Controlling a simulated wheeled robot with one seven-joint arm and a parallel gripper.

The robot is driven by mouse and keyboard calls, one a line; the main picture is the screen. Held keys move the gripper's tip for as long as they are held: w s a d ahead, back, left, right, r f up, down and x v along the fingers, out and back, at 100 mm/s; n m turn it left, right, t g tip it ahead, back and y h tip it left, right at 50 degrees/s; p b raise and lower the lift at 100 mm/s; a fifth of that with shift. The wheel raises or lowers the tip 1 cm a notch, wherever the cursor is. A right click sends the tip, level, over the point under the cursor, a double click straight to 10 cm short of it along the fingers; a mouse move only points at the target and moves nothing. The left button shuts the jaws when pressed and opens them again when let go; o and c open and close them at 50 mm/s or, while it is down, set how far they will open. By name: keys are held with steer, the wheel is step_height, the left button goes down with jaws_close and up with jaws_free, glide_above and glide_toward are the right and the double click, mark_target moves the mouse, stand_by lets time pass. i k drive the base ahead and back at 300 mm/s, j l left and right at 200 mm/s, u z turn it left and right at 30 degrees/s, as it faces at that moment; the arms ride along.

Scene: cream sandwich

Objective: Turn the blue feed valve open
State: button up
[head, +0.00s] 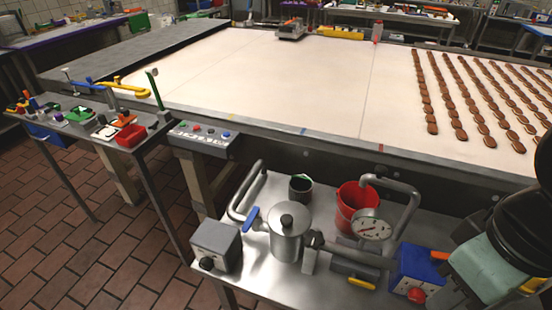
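The blue feed valve handle (251,218) sits on the pipe at the left of a lidded steel pot (288,232), on the steel side table (262,287). The handle is tilted, with its upper end leaning right. A curved grey pipe (237,203) rises just behind it. Part of my arm shows at the right edge, well apart from the valve. My gripper's fingers cannot be made out in this view.
A grey box with a black knob (214,247) stands left of the pot. A red bucket (352,208), a pressure gauge (371,229) and a blue box (415,271) stand to the right. The conveyor (260,75) carries rows of brown biscuits (462,135) behind.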

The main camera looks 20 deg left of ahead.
mark_target(250, 220)
steer(key=u, duration=1.15)
